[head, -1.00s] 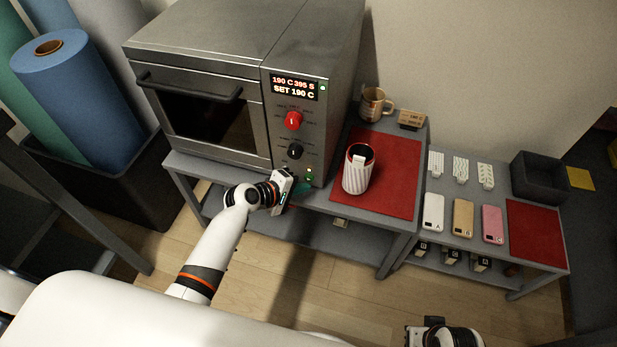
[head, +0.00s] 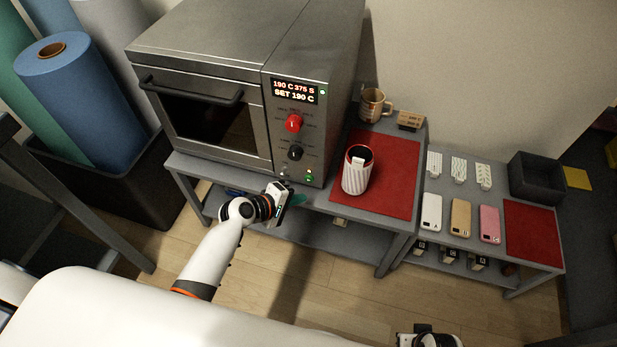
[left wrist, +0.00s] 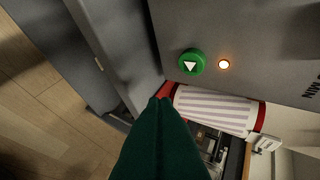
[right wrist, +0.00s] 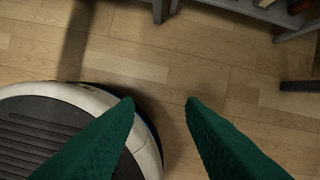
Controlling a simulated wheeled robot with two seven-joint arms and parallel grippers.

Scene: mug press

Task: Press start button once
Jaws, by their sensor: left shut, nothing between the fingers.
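The oven (head: 225,85) stands on a grey table, with its control panel on the right side of its front. The start button is a round green button with a white triangle (left wrist: 191,62), low on the panel; it also shows small in the head view (head: 309,178). An amber lamp (left wrist: 223,64) glows beside it. My left gripper (head: 297,199) is shut and empty, in front of and below the button; its green fingers (left wrist: 160,102) are apart from the button in the left wrist view. My right gripper (right wrist: 161,104) is open and empty over the floor.
A white striped mug-like cup (head: 356,172) stands on a red mat (head: 395,160) right of the oven. A brown mug (head: 374,104) is behind it. A red knob (head: 293,122) and black knob (head: 295,152) sit above the button. Phone cases lie on the right table.

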